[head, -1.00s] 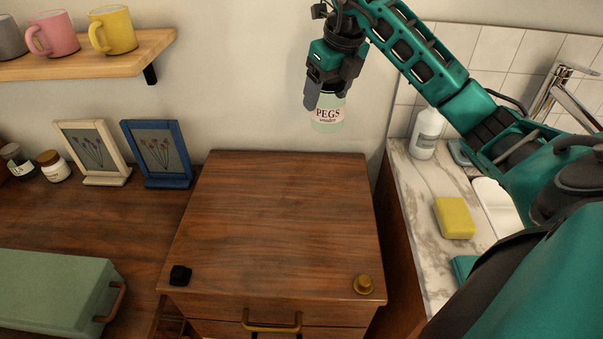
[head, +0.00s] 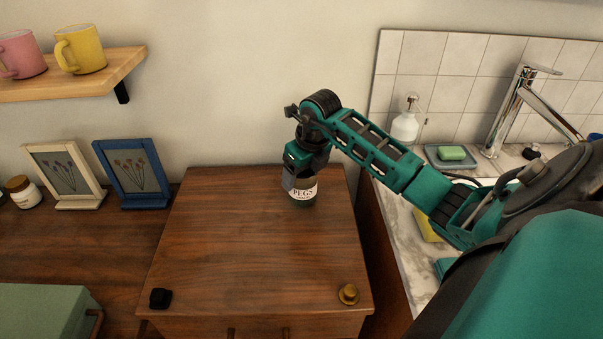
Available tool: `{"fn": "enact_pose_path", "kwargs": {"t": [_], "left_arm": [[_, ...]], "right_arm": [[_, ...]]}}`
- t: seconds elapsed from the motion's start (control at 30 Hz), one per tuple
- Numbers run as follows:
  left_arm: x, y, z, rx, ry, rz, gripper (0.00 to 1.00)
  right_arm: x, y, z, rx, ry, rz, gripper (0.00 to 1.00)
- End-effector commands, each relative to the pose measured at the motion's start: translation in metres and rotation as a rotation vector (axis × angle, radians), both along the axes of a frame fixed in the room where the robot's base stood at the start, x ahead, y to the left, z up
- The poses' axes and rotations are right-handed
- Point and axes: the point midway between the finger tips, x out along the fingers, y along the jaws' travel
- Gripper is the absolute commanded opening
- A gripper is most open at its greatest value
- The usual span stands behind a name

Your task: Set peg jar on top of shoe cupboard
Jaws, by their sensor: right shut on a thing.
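The peg jar (head: 303,191), a dark jar with a pale "PEGS" label, is upright at the back right part of the wooden shoe cupboard's top (head: 240,240). Its base looks to be at or very near the top; I cannot tell whether it touches. My right gripper (head: 298,178) comes down from above and is shut on the jar, hiding its upper part and lid. My left gripper is not in view.
A black knob (head: 160,298) and a brass knob (head: 348,294) sit on the cupboard top's front corners. Picture frames (head: 132,174) stand to the left. The marble counter (head: 403,245) with a sink tap (head: 515,105) lies right. The top's middle is clear.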

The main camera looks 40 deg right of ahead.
Motion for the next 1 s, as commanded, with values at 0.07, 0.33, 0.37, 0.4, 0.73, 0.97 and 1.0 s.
{"fn": "enact_pose_path", "kwargs": {"t": [0.07, 0.33, 0.37, 0.4, 0.73, 0.97, 1.0], "left_arm": [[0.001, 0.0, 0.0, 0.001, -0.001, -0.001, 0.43], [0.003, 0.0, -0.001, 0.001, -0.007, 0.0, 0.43], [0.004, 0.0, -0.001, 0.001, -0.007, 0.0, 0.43], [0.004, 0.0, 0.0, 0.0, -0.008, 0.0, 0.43], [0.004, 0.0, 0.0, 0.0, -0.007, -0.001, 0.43], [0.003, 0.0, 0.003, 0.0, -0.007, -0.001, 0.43], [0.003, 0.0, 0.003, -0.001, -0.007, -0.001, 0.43]], "right_arm": [[0.001, 0.0, -0.002, 0.0, -0.004, 0.001, 0.35], [0.001, 0.0, -0.004, -0.001, -0.004, 0.001, 0.35], [0.001, -0.001, -0.005, -0.001, -0.004, 0.001, 0.35], [0.001, 0.0, -0.004, -0.001, -0.003, 0.0, 0.76], [0.0, 0.0, -0.004, 0.0, -0.003, 0.0, 0.98], [0.0, 0.0, 0.001, -0.001, -0.003, 0.001, 0.98], [-0.001, -0.001, 0.005, -0.002, -0.004, 0.0, 0.98]]}}
